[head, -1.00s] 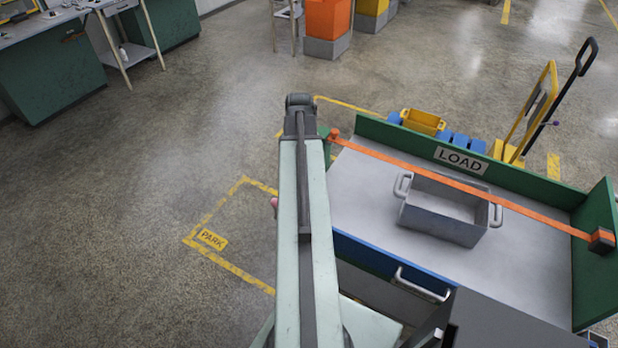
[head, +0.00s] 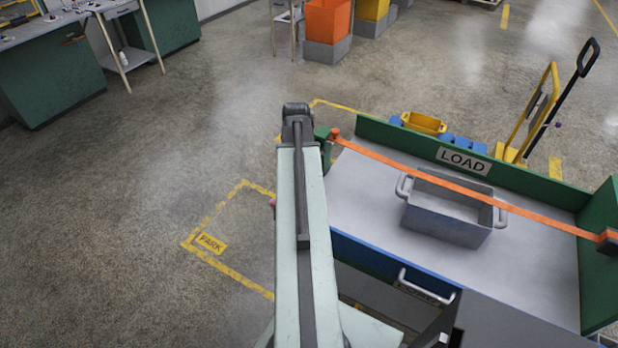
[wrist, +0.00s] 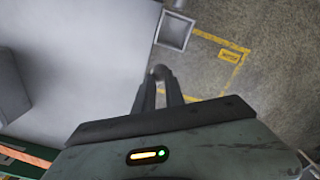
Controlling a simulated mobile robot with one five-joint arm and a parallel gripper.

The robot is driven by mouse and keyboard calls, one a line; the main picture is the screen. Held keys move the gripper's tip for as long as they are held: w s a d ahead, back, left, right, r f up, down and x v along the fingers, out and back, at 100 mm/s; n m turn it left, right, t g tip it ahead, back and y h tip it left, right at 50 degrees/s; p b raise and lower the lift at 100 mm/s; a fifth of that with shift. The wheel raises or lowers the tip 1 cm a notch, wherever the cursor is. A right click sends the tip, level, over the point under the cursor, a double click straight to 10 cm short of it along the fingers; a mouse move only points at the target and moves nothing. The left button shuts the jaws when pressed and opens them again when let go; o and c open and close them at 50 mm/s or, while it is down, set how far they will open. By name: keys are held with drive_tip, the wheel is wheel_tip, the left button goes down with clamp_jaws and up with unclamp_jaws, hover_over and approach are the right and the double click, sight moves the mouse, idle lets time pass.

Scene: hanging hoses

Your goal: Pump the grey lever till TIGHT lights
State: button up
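An orange strap (head: 450,181) runs over a grey bin (head: 446,222) on the load deck. Its left end is at an orange fitting (head: 334,133) and its right end at a dark block (head: 607,241) on the green side wall. I cannot make out a grey lever or a TIGHT lamp in either view. My gripper (wrist: 159,76) shows in the wrist view as two dark fingers drawing together towards a rounded end, above the deck's left edge. Whether the tips are apart is unclear. My arm hides the gripper in the head view.
The deck (head: 375,205) has a green back wall with a LOAD sign (head: 463,161) and a pale handle (head: 425,287) in front. A yellow hand truck (head: 539,115) stands behind it.

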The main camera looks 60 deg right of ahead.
drive_tip(key=shift+f, duration=0.1)
drive_tip(key=shift+a+f+b, duration=0.25)
drive_tip(key=shift+f+b, duration=0.45)
drive_tip(key=shift+b, duration=0.05)
drive_tip(key=shift+a+f+b, duration=0.2)
drive_tip(key=shift+f+b, duration=0.5)
drive_tip(key=shift+b, duration=0.05)
drive_tip(key=shift+f, duration=0.1)
